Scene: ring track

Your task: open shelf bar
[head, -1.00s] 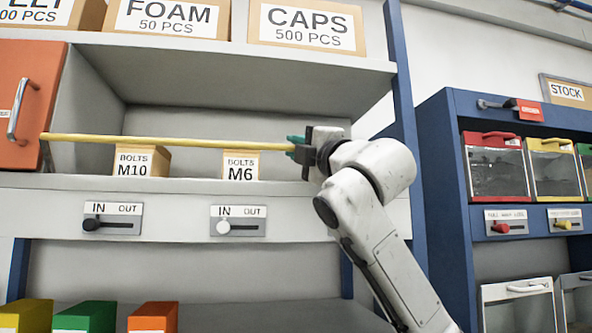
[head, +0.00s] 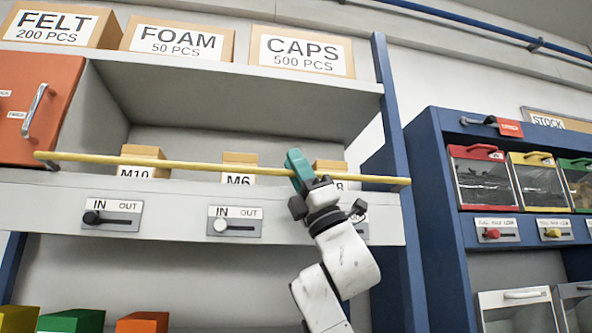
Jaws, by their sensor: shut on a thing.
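The yellow shelf bar (head: 200,166) runs across the front of the open shelf compartment. Its left end is by the orange door, and its right end reaches the blue upright. My gripper (head: 299,170) has its teal fingers on the bar, right of the middle, and is shut on it. Behind the bar stand the M10 box (head: 143,155), the M6 box (head: 239,160) and a third box (head: 329,168) partly hidden by my gripper. The bar crosses in front of their upper parts.
An orange door (head: 35,100) with a handle is at left. Sliders (head: 112,218) and (head: 234,222) marked IN and OUT sit on the panel below, with a third partly behind my arm. Labelled boxes (head: 300,50) stand on top. A blue bin rack (head: 440,160) stands at right.

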